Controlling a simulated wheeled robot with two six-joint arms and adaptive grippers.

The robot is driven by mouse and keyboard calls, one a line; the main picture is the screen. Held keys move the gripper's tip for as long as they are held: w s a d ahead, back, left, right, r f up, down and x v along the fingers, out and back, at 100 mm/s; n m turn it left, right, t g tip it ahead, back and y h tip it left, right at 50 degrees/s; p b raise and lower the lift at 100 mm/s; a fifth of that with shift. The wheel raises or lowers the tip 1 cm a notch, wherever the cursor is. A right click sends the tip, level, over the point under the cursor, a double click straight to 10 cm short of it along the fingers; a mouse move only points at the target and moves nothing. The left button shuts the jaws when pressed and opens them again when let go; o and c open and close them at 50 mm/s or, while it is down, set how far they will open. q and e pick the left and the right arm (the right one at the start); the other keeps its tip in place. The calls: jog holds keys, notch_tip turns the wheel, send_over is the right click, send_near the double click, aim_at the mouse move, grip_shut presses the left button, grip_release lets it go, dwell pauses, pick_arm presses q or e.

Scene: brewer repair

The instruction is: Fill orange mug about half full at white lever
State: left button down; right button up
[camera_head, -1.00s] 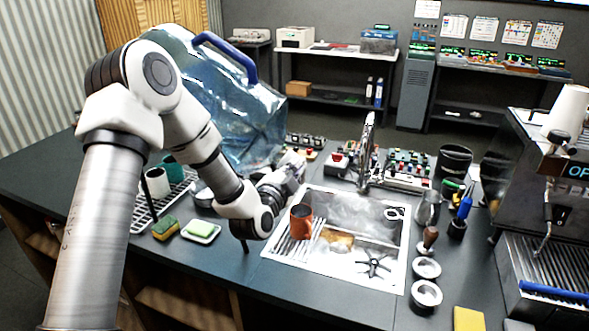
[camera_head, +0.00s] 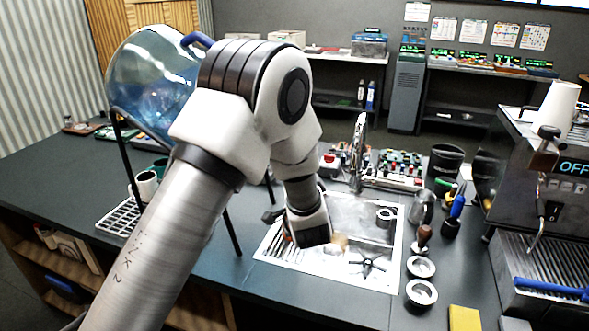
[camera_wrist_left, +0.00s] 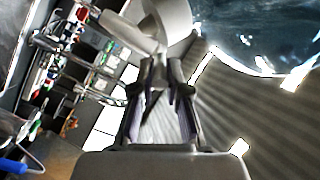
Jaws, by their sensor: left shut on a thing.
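The orange mug is not visible now; my left arm covers the sink's left drainboard, where it showed earlier. My left gripper (camera_wrist_left: 163,75) appears in the left wrist view with its fingers closed at a pale grey-white part (camera_wrist_left: 172,25). This may be the white lever or its tap, but I cannot tell for certain. In the head view my left wrist hangs over the left side of the sink (camera_head: 385,280) and hides the fingers. The big blue water jug (camera_head: 150,75) is at the left, partly behind my arm. My right gripper is out of view.
Black stand legs (camera_head: 231,225) rise left of the sink. A chrome faucet (camera_head: 357,150) stands behind it. A white mug (camera_head: 146,186) is on a rack at the left. Metal cups (camera_head: 421,292) and the espresso machine (camera_head: 550,190) are at the right.

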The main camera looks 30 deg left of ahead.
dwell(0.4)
pick_arm(q)
jog(key=c, duration=1.2)
grip_release()
jog(key=shift+w, duration=0.1)
jog(key=shift+d, duration=0.1)
jog(key=v, duration=0.7)
jog(key=shift+f, duration=0.1)
